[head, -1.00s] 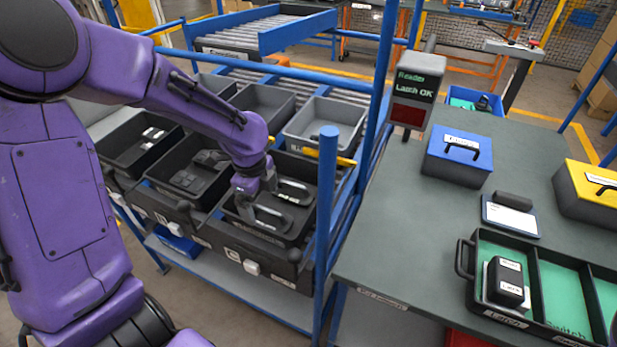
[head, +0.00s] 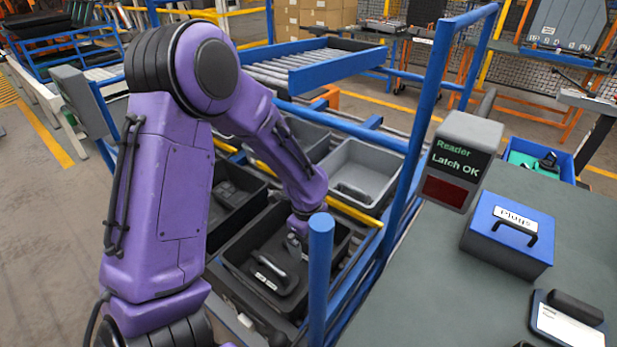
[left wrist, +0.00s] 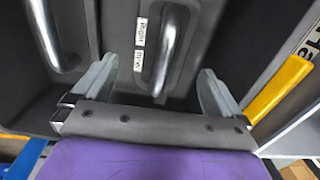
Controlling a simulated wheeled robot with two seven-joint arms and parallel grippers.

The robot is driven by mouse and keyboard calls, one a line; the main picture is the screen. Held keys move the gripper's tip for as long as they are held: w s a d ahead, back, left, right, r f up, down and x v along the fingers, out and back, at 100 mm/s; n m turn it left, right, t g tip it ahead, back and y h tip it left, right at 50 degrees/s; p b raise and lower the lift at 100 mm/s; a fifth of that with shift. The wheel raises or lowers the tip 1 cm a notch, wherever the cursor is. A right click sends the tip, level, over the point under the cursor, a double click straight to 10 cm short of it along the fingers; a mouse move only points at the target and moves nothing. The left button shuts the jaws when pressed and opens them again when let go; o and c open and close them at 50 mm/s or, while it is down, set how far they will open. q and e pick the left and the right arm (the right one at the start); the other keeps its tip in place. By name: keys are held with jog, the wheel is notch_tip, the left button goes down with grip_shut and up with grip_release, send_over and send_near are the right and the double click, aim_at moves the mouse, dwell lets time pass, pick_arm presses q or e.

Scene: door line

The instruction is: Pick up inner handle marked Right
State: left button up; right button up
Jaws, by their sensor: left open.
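A dark bin (head: 225,262) on the rack holds dark door handles with pale grips. The handle marked Right (left wrist: 168,50) shows in the left wrist view, with two small white labels beside its silver grip; the second label is hard to read. My left gripper (left wrist: 155,88) is open, with one finger on each side of this handle's near end. I cannot tell whether the fingers touch it. A second silver handle (left wrist: 48,35) lies to the left, outside the fingers. In the head view, my left gripper (head: 295,245) is down in the bin and partly hides the handles.
A blue post (head: 319,280) stands close to the right of my left arm. A yellow bar (head: 355,213) runs behind the bin, and a grey bin (head: 362,172) lies beyond. The reader (head: 462,160) shows "Latch OK". A blue Plugs box (head: 508,235) sits on the bench.

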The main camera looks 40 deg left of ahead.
pick_arm(q)
notch_tip(320, 180, down, 3)
jog(key=shift+w+f, duration=0.15)
jog(key=shift+f, duration=0.05)
jog(key=c, duration=1.2)
jog(key=shift+r, duration=0.1)
